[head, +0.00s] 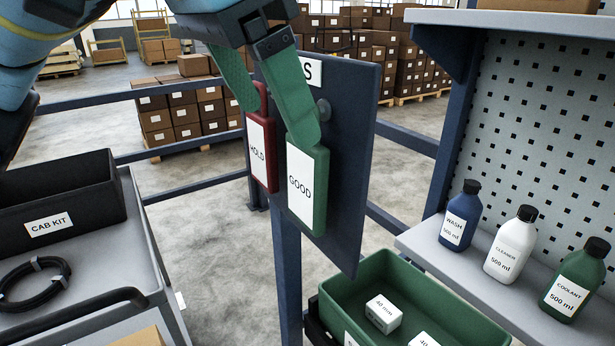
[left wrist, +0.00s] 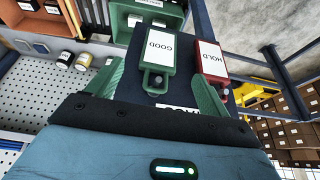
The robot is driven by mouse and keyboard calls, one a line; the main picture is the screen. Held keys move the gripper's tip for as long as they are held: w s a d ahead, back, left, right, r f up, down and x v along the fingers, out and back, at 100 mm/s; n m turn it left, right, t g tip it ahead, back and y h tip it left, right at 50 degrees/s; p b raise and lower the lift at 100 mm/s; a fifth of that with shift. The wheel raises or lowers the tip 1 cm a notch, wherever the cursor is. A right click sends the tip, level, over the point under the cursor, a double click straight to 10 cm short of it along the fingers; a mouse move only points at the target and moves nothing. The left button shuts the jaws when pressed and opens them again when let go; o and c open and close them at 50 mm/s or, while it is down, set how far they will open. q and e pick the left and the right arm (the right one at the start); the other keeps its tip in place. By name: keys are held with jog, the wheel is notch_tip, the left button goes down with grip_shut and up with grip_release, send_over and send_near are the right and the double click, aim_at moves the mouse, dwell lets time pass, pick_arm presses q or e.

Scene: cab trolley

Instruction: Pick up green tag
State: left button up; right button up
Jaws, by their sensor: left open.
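The green tag (head: 307,192), labelled GOOD, hangs upright on a dark blue board (head: 346,170). It also shows in the left wrist view (left wrist: 160,50), with a loop at its top end. My left gripper (head: 278,118) has green fingers and is open in front of the board at the tag's upper end. In the head view one finger overlaps the top of the tag. In the left wrist view the loop end lies between the spread fingers (left wrist: 156,92), with gaps on both sides. My right gripper is not in view.
A red HOLD tag (head: 260,152) hangs just left of the green tag. A green bin (head: 450,318) with white boxes stands below right. Bottles, including a white one (head: 511,245), stand on a shelf at right. A trolley with a black CAB KIT box (head: 85,200) is at left.

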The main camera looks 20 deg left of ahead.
aim_at(306, 168)
pick_arm(q)
jog(key=x, duration=0.6)
jog(key=shift+w+d+r, duration=0.2)
jog(key=shift+w+d, duration=0.1)
jog(key=shift+w, duration=0.1)
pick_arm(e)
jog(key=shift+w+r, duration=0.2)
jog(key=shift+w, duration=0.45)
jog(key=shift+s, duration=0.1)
pick_arm(q)
jog(key=c, duration=1.1)
jog(key=shift+c, duration=0.2)
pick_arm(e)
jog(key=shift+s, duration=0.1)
pick_arm(q)
jog(key=shift+r, duration=0.1)
